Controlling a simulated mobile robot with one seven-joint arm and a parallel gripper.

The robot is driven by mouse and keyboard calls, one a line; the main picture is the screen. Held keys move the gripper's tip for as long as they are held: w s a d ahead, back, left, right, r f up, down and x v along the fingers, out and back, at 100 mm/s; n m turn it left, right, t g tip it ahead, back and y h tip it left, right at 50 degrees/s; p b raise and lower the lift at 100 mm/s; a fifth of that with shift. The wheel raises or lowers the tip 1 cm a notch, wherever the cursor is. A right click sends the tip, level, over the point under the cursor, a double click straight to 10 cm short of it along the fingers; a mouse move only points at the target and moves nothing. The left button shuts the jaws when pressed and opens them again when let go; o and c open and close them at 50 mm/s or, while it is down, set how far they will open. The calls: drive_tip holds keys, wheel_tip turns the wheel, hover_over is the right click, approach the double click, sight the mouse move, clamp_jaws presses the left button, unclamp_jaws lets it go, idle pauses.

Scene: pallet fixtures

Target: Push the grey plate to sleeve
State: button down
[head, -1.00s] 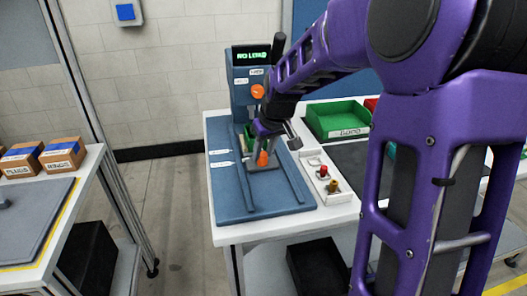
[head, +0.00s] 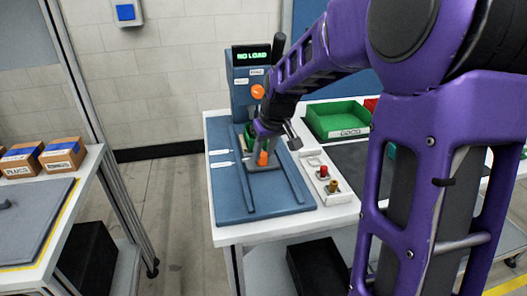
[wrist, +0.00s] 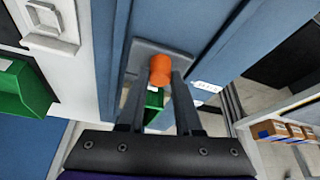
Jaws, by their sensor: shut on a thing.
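The grey plate (head: 276,165) lies flat between the dark rails of a blue press base (head: 236,205). An orange knob (head: 262,159) stands up from it. My gripper (head: 261,147) comes down over the plate from behind. In the wrist view the plate (wrist: 143,52) shows under the knob (wrist: 160,70), and my gripper's fingers (wrist: 158,82) are on both sides of the knob, shut on it. A green piece (wrist: 153,104) shows beyond it between the fingers. White labels (head: 221,164) sit left of the rails, too small to read.
The press column (head: 241,92) stands behind, its display reading "NO LOAD". A panel with red and yellow buttons (head: 324,172) and a green bin (head: 338,122) are on the right. The base in front of the plate is clear.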

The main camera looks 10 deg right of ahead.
idle(0.4)
drive_tip(key=shift+w, duration=0.35)
drive_tip(key=c, duration=0.6)
unclamp_jaws()
drive_tip(key=p+v, duration=0.3)
drive_tip(key=v, duration=1.4)
drive_tip(key=shift+s+r, duration=0.15)
drive_tip(key=shift+s, duration=0.05)
drive_tip(key=shift+w, duration=0.1)
